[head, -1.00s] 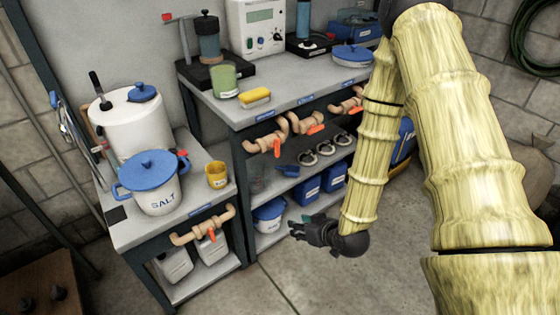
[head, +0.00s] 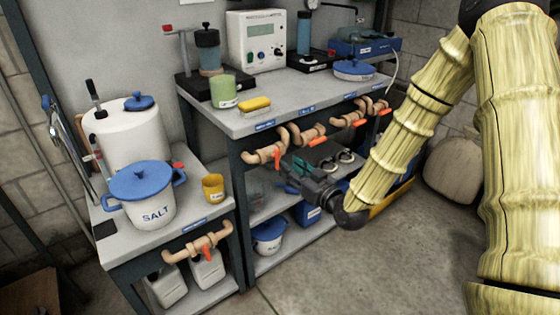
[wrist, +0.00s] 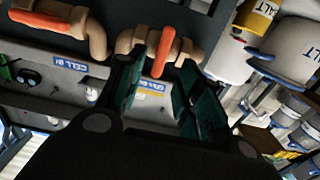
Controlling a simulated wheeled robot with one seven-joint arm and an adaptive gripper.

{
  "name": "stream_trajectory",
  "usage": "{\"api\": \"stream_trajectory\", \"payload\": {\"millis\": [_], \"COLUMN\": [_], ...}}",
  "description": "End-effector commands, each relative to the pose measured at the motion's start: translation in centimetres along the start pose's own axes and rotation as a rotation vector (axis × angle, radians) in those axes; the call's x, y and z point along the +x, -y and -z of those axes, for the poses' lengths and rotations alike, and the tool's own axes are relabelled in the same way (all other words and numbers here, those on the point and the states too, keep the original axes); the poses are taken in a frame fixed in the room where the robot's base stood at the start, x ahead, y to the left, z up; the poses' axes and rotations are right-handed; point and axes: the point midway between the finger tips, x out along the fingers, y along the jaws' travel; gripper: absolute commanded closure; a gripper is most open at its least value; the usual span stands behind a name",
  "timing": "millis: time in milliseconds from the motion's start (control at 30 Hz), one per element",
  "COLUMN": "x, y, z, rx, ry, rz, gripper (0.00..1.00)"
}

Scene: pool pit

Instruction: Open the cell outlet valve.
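My gripper (head: 292,168) is dark with green pads, just below and in front of the left pipe valve (head: 262,157) under the higher bench's front edge. That valve has a tan pipe and an orange handle (head: 277,159). In the wrist view, my gripper (wrist: 160,82) is open. The orange handle (wrist: 163,50) shows beyond and between its fingers, and nothing is held. Another valve (wrist: 92,32) with an orange handle is to the left there. A blue label (wrist: 70,65) appears to read CELL; the rest is unclear. Which valve is the cell outlet cannot be told.
More orange-handled valves (head: 318,138) line the bench edge to the right. The lower table holds a SALT pot (head: 152,205), a yellow cup (head: 213,187) and its own valve (head: 203,246). A shelf with blue containers (head: 307,213) lies below. The floor in front is clear.

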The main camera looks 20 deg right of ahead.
Motion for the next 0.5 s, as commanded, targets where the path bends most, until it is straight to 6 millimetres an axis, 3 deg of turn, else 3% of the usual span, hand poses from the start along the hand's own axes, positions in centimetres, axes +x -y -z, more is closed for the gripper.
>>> {"api": "stream_trajectory", "payload": {"millis": [200, 500], "x": [3.4, 5.7], "y": [0.1, 0.1], "z": [0.0, -0.1], "rx": [-0.001, 0.001], "ry": [-0.001, 0.001], "rz": [0.002, 0.001], "gripper": [0.64, 0.64]}}
